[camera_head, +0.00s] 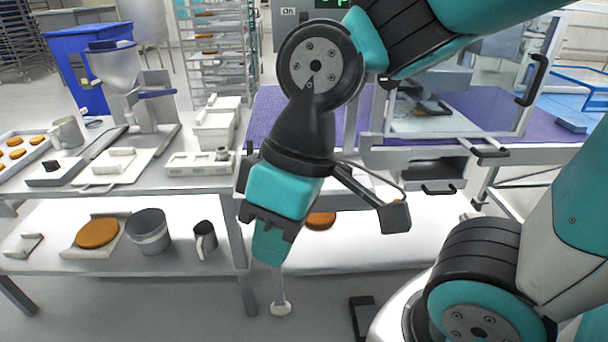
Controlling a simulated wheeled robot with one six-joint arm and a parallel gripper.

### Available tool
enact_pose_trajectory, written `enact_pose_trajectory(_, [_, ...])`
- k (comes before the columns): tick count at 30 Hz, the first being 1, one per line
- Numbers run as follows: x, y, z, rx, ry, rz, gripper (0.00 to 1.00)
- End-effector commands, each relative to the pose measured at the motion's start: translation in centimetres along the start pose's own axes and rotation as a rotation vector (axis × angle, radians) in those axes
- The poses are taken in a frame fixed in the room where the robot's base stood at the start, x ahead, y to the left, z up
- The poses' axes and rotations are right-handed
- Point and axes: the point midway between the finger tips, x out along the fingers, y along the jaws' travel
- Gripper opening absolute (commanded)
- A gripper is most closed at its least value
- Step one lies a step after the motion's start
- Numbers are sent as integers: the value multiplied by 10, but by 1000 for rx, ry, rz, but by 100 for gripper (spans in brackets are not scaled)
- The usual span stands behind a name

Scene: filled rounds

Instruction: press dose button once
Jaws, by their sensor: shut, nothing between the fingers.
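My gripper (268,253) points down in front of the workbench's front edge, over the lower shelf area. Its teal and dark body hides part of the bench, and its fingertips are hard to make out. A filling machine with a grey hopper (113,68) stands at the back of the left bench, well left of my gripper. A low pale unit with a small round grey knob (222,154) lies near the bench's front edge, left of my wrist. I cannot tell whether this knob is the dose button. No button label is readable.
The left bench holds a tray of orange-brown rounds (17,152), a metal jug (68,132) and pale plates. On the lower shelf are a large round (97,232), a grey bucket (148,231) and a dark mug (205,239). A framed machine (432,122) stands right of my wrist.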

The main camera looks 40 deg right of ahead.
Motion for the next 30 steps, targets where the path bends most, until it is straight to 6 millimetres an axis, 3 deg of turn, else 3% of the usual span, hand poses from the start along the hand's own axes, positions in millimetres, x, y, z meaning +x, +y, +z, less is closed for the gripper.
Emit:
enact_pose_trajectory(5, [-2,3,-5,20,13,1,0])
enact_pose_trajectory(8, [-6,19,-25,104,62,6,0])
enact_pose_trajectory(10, [-10,41,-47,208,126,15,0])
enact_pose_trajectory(14, [-19,110,-92,463,297,52,0])
enact_pose_trajectory(15, [-22,136,-102,547,355,69,0])
enact_pose_trajectory(18, [-28,203,-115,738,498,118,0])
enact_pose_trajectory(21, [-34,264,-114,896,625,169,0])
enact_pose_trajectory(24, [-38,311,-104,1015,729,217,0])
enact_pose_trajectory(27, [-40,342,-92,1091,800,253,0])
enact_pose_trajectory(30, [-41,360,-85,1130,843,275,0])
